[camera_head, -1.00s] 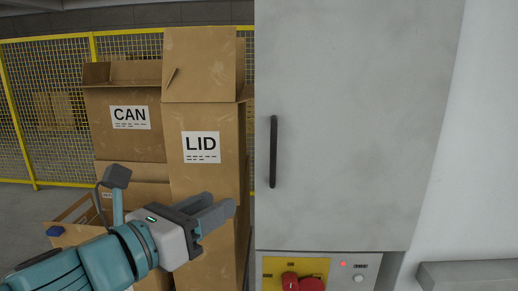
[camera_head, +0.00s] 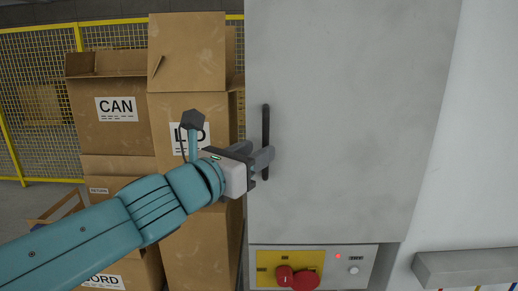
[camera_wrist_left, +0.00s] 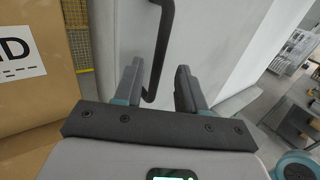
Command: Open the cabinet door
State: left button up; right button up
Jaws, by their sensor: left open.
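The grey cabinet door (camera_head: 345,120) is shut and fills the middle of the head view. Its black vertical bar handle (camera_head: 266,125) is near the door's left edge. My left gripper (camera_head: 265,158) is at the lower half of the handle, and its fingers hide part of the bar. In the left wrist view the open fingers (camera_wrist_left: 157,88) point at the door, and the handle (camera_wrist_left: 164,45) runs down between them, nearer the left finger. I cannot tell whether a finger touches it. My right gripper is not in view.
Cardboard boxes (camera_head: 185,55) stand stacked just left of the cabinet. Below the door is a panel with a yellow plate and a red switch (camera_head: 303,281). A grey ledge (camera_head: 465,266) sits at the lower right. A yellow mesh fence (camera_head: 40,100) stands behind.

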pick_arm(q)
jog(key=shift+x, duration=1.25)
jog(key=shift+w+f, duration=0.25)
jog(key=shift+w, duration=0.15)
grip_shut()
jog(key=shift+s, duration=0.2)
